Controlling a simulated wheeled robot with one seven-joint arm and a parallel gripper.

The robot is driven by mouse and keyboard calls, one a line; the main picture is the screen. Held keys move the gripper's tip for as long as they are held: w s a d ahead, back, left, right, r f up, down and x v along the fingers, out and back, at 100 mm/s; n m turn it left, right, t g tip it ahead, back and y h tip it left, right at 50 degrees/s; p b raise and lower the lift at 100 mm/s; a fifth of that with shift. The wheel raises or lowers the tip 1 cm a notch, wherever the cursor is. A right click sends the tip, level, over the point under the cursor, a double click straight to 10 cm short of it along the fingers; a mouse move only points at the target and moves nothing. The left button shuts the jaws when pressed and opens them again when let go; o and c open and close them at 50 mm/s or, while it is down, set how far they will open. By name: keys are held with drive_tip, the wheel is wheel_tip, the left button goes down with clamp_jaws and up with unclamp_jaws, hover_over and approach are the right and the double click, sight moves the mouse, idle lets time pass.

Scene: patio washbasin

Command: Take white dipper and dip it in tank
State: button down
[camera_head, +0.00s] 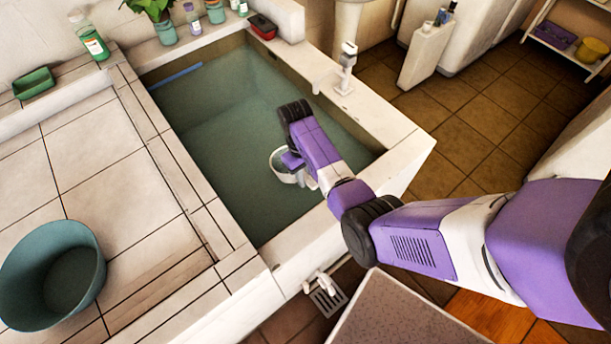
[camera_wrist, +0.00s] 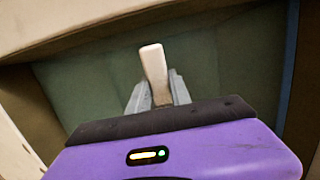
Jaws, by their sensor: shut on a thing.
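The white dipper (camera_head: 277,173) is over the tank in the head view, low against the green water. Its pale handle (camera_wrist: 153,65) stands between my two grey fingers in the wrist view. My gripper (camera_wrist: 159,92) is shut on this handle. The tank (camera_head: 215,105) is a rectangular basin with a pale rim and green water. The dipper's bowl is partly hidden by my arm and hand in the head view. I cannot tell whether the bowl touches the water. In the wrist view the bowl is not visible.
A teal basin (camera_head: 88,255) stands on the tiled ledge at left. A green soap dish (camera_head: 34,83), a green bottle (camera_head: 92,42) and a red box (camera_head: 263,27) sit around the tank's edges. A tap (camera_head: 346,65) stands on the right rim.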

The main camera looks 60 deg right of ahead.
idle(0.4)
wheel_tip(320, 180, up, 6)
drive_tip(key=p, duration=0.6)
drive_tip(key=shift+r+p, duration=0.15)
drive_tip(key=shift+p, duration=0.2)
wheel_tip(320, 180, up, 16)
drive_tip(key=t, duration=0.1)
drive_tip(key=shift+t, duration=0.4)
